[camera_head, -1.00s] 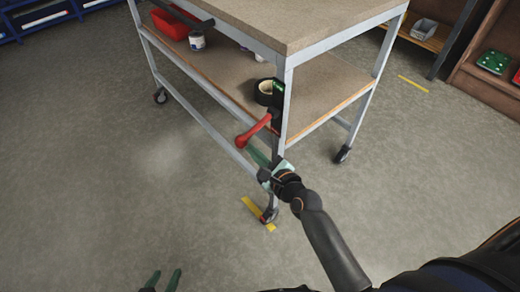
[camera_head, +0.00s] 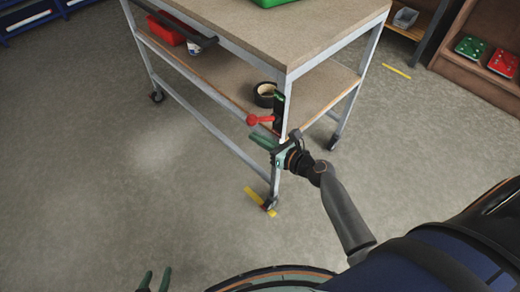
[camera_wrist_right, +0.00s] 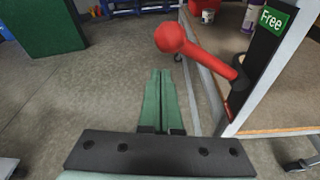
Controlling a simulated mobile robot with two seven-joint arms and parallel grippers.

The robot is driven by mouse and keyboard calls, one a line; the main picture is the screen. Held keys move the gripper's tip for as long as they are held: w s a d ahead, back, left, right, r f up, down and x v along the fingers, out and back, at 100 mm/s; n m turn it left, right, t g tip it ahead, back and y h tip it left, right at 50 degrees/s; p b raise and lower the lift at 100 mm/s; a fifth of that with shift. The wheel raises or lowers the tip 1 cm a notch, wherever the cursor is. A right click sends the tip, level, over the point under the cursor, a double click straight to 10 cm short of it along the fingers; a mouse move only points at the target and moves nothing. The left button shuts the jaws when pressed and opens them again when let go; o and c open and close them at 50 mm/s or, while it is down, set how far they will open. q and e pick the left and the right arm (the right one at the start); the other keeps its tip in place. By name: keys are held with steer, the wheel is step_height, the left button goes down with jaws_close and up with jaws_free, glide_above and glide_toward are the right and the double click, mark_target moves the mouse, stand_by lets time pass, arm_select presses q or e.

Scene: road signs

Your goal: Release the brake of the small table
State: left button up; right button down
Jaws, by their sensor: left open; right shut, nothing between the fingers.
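The small table (camera_head: 300,38) is a wheeled trolley with a grey frame and two beige shelves. Its brake lever (camera_head: 258,119) is red with a round knob and sits on a black plate (camera_head: 279,108) at the near corner post. The lever sticks out to the left, about level in the head view. In the right wrist view the lever (camera_wrist_right: 205,58) rises toward its knob, and a green "Free" label (camera_wrist_right: 273,19) tops the plate. My right gripper (camera_head: 256,135) is shut and empty, just below the knob; contact is unclear. My left gripper (camera_head: 156,278) is open at the bottom edge, away from the table.
Black tape (camera_head: 264,94) and a red bin (camera_head: 166,32) are on the lower shelf. A green object (camera_head: 272,2) is on the top. Table wheels (camera_head: 270,203) stand near yellow floor marks (camera_head: 254,197). Shelving with trays (camera_head: 470,47) is at right. Floor at left is clear.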

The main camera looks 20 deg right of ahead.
arm_select(q)
steer(key=shift+r+p, duration=1.2)
steer(key=shift+r, duration=0.4)
arm_select(e)
steer(key=shift+w+d+r+m+y, duration=0.1)
steer(key=shift+d+r+m+y, duration=0.15)
steer(key=shift+r+m, duration=0.25)
steer(key=shift+d+r+m+y, duration=0.15)
steer(key=shift+d+r+m, duration=0.1)
steer(key=shift+r+m, duration=0.2)
steer(key=shift+f, duration=0.1)
